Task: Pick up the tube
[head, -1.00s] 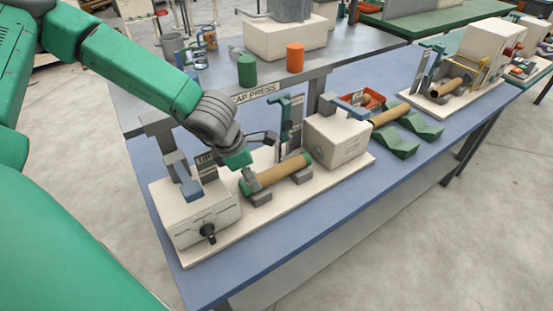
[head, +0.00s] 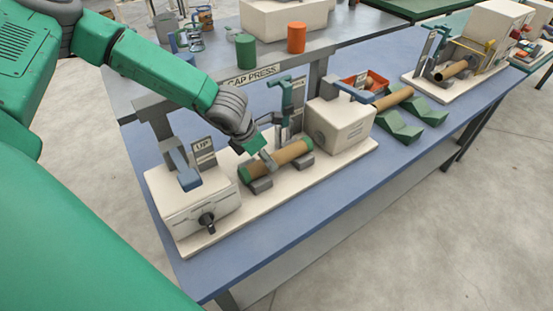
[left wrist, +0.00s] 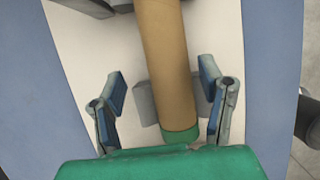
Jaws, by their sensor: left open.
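A brown cardboard tube (head: 280,159) with green end caps lies on grey supports on the pale base of the cap press, in the head view. My left gripper (head: 266,155) is just above it, near the middle of its length, pointing down. In the left wrist view, the tube (left wrist: 165,50) runs between the two blue-padded fingers (left wrist: 163,88). The fingers are apart, one on each side, with a gap to the tube. Its near green cap (left wrist: 180,134) shows beside my green palm. My right gripper is in neither view.
White press blocks stand left (head: 193,205) and right (head: 340,125) of the tube. A teal lever (head: 286,95) stands behind it. Another brown tube (head: 393,98) rests on green cradles (head: 402,124). A green cylinder (head: 246,51) and an orange cylinder (head: 296,38) stand on the grey shelf.

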